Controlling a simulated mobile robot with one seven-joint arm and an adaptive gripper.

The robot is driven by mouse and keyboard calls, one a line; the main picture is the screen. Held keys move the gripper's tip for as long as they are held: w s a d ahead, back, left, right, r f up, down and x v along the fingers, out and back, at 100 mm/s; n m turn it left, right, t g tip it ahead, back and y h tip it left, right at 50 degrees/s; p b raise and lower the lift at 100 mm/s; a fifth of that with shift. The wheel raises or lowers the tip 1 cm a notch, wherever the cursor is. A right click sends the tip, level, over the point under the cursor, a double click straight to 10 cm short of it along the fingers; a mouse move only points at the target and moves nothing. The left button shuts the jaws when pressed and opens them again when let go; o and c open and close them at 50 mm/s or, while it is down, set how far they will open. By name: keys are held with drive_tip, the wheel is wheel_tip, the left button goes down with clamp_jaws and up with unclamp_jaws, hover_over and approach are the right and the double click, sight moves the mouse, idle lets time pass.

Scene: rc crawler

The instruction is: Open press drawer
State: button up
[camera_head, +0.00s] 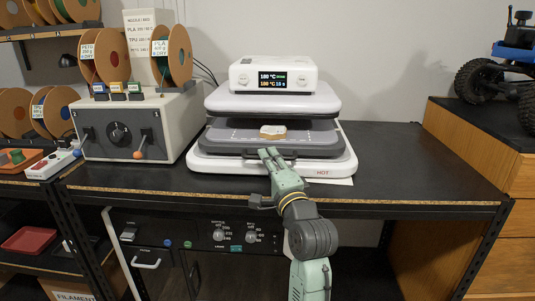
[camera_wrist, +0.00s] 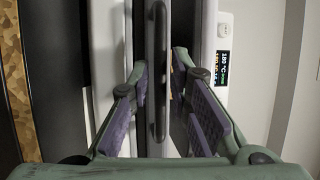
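The heat press (camera_head: 273,100) is a white machine on the dark bench, with a lit temperature display on top. Its grey drawer (camera_head: 225,134) lies between the upper plate and the white base. A small pale and tan piece (camera_head: 273,131) rests on the drawer. The drawer's dark bar handle (camera_wrist: 158,75) runs upright in the wrist view. My gripper (camera_head: 272,152) is at the drawer front in the head view. In the wrist view my gripper (camera_wrist: 160,76) is open, one finger on each side of the handle, with gaps visible. The handle is mostly hidden by my fingers in the head view.
A grey control box (camera_head: 140,125) with spools on top stands left of the press. A wooden cabinet (camera_head: 480,150) bearing a crawler (camera_head: 495,75) stands at the right. The bench top (camera_head: 410,165) right of the press is clear. The word HOT marks the press base.

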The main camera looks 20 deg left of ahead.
drive_tip(key=shift+x, duration=0.8)
drive_tip(key=shift+c, duration=0.3)
clamp_jaws()
